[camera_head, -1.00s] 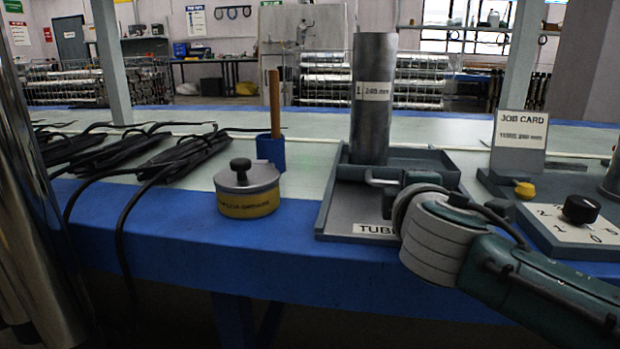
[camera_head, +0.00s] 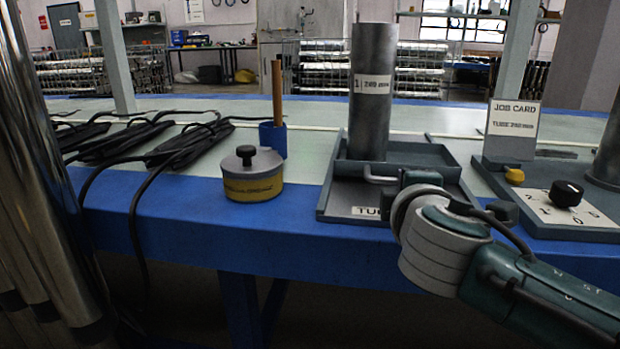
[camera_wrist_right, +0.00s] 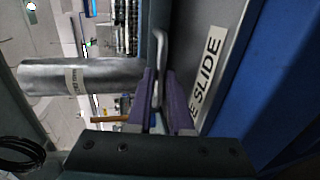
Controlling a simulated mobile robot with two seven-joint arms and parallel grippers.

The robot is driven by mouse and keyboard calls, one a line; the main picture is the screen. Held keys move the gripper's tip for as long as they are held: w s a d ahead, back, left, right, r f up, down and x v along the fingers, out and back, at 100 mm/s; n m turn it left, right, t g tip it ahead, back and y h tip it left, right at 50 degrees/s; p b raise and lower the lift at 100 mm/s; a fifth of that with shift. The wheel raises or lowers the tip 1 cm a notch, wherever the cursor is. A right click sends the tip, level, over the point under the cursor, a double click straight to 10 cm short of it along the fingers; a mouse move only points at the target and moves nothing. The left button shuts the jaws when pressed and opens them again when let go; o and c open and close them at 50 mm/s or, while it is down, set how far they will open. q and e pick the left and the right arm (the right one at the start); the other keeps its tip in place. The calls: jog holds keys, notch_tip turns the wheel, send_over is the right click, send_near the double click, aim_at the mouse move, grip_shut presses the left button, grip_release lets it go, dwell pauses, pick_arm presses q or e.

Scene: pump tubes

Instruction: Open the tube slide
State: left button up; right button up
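The tube slide is a grey tray (camera_head: 335,195) with a low rim and a label on its front edge. A bar handle (camera_head: 380,178) sits on it in front of an upright grey tube (camera_head: 373,100) marked 240 mm. My right gripper (camera_head: 398,183) is at this handle, its fingers mostly hidden by my wrist in the head view. In the right wrist view, the purple fingers (camera_wrist_right: 160,82) straddle the handle (camera_wrist_right: 162,45), with a narrow gap seeming to show beside the bar. The label (camera_wrist_right: 208,75) ends in "E SLIDE". My left gripper is out of view.
A yellow-banded lidded tin (camera_head: 252,178) and a blue cup with a stick (camera_head: 273,138) stand left of the tray. Black cables (camera_head: 160,145) lie farther left. A job card (camera_head: 513,118) and a dial plate (camera_head: 560,208) are right. Shiny tubes (camera_head: 40,200) stand at the left front.

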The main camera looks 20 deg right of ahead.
jog(key=shift+o, duration=0.4)
jog(key=shift+a, duration=0.1)
jog(key=shift+s+a+r+p, duration=0.15)
jog(key=shift+s+r+p, duration=0.05)
jog(key=shift+s+p, duration=0.15)
jog(key=p+v, duration=0.3)
jog(key=v, duration=0.6)
jog(key=shift+f, duration=0.1)
